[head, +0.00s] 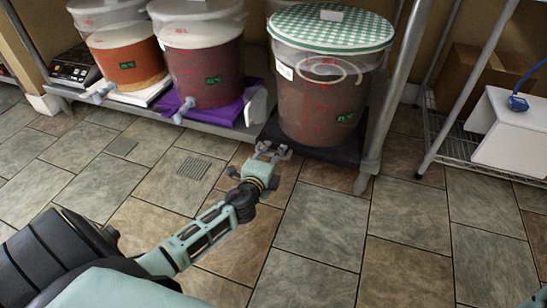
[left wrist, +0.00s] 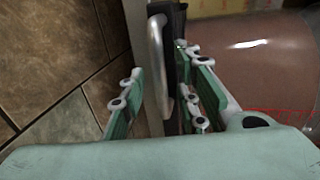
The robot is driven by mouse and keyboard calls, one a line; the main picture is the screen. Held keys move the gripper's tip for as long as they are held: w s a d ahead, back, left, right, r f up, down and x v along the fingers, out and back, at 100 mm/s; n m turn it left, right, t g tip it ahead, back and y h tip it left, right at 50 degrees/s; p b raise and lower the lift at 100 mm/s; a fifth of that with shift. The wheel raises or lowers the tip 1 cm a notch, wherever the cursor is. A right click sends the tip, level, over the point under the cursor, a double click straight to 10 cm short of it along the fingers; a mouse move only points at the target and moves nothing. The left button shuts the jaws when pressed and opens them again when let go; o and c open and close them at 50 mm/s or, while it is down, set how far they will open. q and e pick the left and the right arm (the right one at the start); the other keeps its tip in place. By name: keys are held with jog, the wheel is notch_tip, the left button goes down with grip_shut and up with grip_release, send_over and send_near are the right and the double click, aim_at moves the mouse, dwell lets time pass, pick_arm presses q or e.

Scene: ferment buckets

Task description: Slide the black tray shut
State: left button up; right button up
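The black tray (head: 350,153) lies low at the shelf's front and carries a large bucket (head: 325,105) of dark red liquid with a green checked lid. In the left wrist view its black edge (left wrist: 180,60) shows with a pale metal handle (left wrist: 158,70) on it. My left gripper (head: 273,151) is at the tray's front left corner. In the left wrist view its fingers (left wrist: 163,85) are open, one on each side of the handle, with a gap on the left side; contact on the right is unclear.
Two more buckets, one orange (head: 128,60) and one dark red (head: 203,65), stand on the low shelf (head: 215,128) to the left. A metal post (head: 393,90) rises right beside the tray. A wire rack (head: 475,160) with a white box (head: 512,135) stands at right. The tiled floor in front is clear.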

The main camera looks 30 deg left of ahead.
pick_arm(q)
jog(key=shift+w, duration=0.1)
jog(key=shift+c, duration=0.6)
grip_shut()
